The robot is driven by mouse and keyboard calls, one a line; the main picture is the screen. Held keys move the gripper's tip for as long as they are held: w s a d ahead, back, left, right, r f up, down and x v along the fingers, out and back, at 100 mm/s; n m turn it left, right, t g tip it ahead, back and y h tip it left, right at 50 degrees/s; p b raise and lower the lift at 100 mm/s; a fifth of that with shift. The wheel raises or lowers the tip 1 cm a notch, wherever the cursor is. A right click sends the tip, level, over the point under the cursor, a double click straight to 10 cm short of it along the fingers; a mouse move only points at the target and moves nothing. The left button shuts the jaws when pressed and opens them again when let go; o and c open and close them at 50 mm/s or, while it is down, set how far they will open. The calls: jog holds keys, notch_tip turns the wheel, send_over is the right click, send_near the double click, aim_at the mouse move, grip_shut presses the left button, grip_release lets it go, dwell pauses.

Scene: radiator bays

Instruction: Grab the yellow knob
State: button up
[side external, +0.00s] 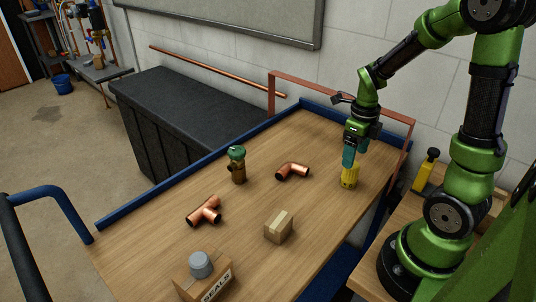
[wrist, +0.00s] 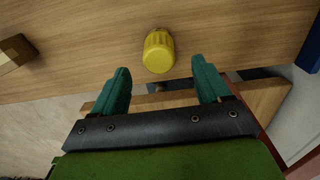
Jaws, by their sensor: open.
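The yellow knob (side external: 349,177) stands on the wooden tabletop near its right edge in the side view. In the wrist view the ribbed yellow knob (wrist: 159,51) is ahead of the teal fingers, roughly centred between their lines. My gripper (side external: 349,160) points down just above the knob in the side view. In the wrist view my gripper (wrist: 160,80) has its two fingers wide apart with nothing between them. I cannot tell from the side view whether a fingertip touches the knob.
A copper elbow (side external: 293,171), a brass valve with a green cap (side external: 237,166), a copper tee (side external: 204,212), a small cardboard box (side external: 279,227) and a seals box (side external: 205,280) are on the table. A blue rim (side external: 190,180) edges the table. The wood between objects is clear.

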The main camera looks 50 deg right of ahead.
aim_at(351, 172)
notch_tip(351, 172, down, 8)
jog(key=shift+s+r, duration=0.1)
jog(key=shift+r, duration=0.15)
jog(key=shift+c, duration=0.2)
jog(key=c, duration=1.1)
